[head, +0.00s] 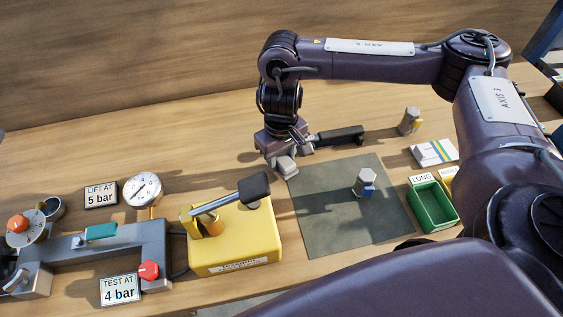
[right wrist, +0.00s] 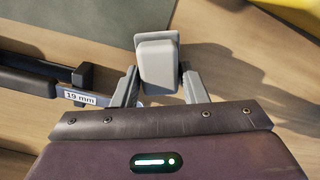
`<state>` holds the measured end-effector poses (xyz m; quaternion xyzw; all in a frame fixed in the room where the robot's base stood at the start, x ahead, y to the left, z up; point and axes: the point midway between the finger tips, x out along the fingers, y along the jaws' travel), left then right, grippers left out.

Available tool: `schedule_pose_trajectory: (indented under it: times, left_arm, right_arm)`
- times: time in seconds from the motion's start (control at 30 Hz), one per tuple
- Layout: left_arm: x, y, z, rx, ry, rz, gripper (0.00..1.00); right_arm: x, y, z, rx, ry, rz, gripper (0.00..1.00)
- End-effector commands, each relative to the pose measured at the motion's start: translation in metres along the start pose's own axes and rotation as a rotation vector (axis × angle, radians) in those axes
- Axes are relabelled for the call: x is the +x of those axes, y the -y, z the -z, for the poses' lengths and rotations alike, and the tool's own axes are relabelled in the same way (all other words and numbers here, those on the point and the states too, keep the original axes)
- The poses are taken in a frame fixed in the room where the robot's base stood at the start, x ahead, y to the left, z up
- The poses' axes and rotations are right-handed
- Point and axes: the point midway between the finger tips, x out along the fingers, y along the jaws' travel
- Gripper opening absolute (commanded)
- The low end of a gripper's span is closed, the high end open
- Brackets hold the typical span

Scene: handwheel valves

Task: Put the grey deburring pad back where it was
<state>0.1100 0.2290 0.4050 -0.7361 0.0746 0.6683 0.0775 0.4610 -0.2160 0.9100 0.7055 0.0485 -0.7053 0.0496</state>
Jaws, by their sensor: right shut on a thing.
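My right gripper (head: 279,156) is shut on the grey deburring pad (head: 286,166), a small pale block. It is at the back left corner of the dark green-grey mat (head: 320,226). In the right wrist view the pad (right wrist: 158,62) sits between the two fingers (right wrist: 158,88) and sticks out beyond their tips. The mat's edge (right wrist: 70,20) lies just past it. I cannot tell whether the pad touches the table. My left gripper is not in view.
A black tool (head: 338,136) marked 19 mm lies right beside the gripper. A blue-marked grey piece (head: 364,183) stands on the mat. A yellow pump (head: 235,243) with a raised lever is front left. A green bin (head: 432,208) and a striped card (head: 434,152) are right.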

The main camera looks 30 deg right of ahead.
Motion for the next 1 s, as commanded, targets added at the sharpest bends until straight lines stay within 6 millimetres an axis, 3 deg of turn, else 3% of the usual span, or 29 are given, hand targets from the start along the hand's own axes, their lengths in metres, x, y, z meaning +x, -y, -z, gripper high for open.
schedule_pose_trajectory:
  times: [0.1, 0.5, 0.53, 0.67, 1.0]
  left_arm:
    - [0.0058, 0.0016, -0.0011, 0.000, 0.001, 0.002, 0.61]
    - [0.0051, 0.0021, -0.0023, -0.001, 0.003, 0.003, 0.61]
    - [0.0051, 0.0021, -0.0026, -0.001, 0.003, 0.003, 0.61]
    - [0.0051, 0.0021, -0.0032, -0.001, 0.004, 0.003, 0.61]
    - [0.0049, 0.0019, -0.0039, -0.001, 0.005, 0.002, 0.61]
  right_arm:
    - [0.0143, 0.0003, -0.0002, 0.001, 0.001, 0.001, 0.21]
    - [0.0174, 0.0003, -0.0001, 0.000, 0.000, 0.001, 0.21]
    - [0.0171, 0.0003, 0.0001, 0.000, 0.000, 0.001, 0.42]
    - [0.0169, 0.0002, 0.0001, 0.000, 0.000, 0.001, 0.59]
    - [0.0145, 0.0000, 0.0004, 0.000, -0.001, 0.000, 0.61]
